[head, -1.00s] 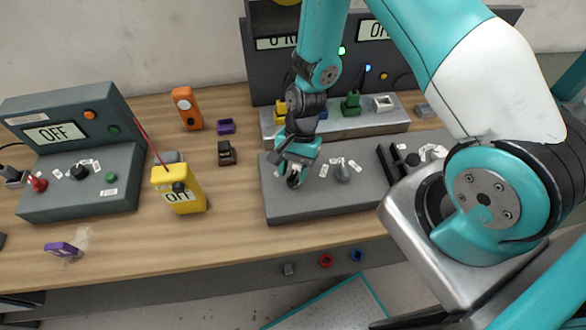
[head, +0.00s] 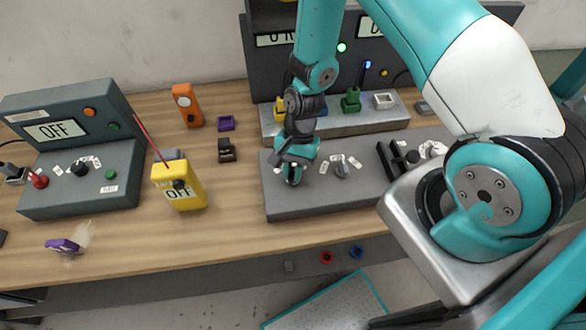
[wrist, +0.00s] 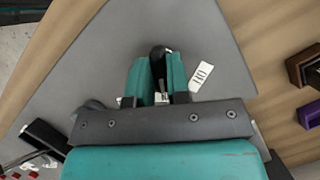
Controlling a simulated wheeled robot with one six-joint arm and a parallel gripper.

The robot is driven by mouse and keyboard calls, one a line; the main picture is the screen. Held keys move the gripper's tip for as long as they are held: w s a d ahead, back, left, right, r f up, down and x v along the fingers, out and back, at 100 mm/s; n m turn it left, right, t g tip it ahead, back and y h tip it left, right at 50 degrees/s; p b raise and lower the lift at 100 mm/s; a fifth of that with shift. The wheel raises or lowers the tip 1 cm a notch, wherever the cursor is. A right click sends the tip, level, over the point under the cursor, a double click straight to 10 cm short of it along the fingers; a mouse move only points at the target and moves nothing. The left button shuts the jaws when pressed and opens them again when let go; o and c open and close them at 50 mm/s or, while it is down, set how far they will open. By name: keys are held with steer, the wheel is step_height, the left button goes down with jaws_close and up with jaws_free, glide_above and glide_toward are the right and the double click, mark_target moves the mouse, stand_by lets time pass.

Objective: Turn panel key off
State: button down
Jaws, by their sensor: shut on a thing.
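The grey panel (head: 320,200) lies on the bench with small white labels on it. My gripper (head: 292,178) points down at the panel's left part. In the wrist view, my gripper's teal fingers (wrist: 158,78) are shut on the panel key (wrist: 159,54), whose dark rounded head shows between the fingertips. A white label (wrist: 202,76) lies just right of the fingers. The key's base is hidden by the fingers. Upright displays stand behind; my arm partly covers the left one (head: 276,40), so its word is not clear.
A grey knob (head: 342,171) stands right of my gripper on the same panel. A metal block (head: 340,124) with coloured parts lies behind. A yellow meter (head: 180,186) and a dark control box reading OFF (head: 85,180) stand to the left.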

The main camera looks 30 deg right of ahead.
steer(key=n+h+b, duration=0.1)
steer(key=n, duration=0.2)
steer(key=n+g+h+b, duration=0.1)
steer(key=n, duration=0.2)
steer(key=shift+w+a, duration=0.1)
steer(key=n+h+b, duration=0.1)
steer(key=n+h, duration=0.1)
steer(key=n, duration=0.3)
steer(key=shift+n+b, duration=0.3)
stand_by(0.4)
steer(key=c, duration=1.1)
jaws_free()
steer(key=b+v, duration=0.1)
steer(key=v, duration=0.4)
steer(key=b+v, duration=0.1)
steer(key=v, duration=0.5)
steer(key=b+v, duration=0.2)
steer(key=v, duration=0.4)
steer(key=shift+w+a+r, duration=0.2)
steer(key=shift+a, duration=0.1)
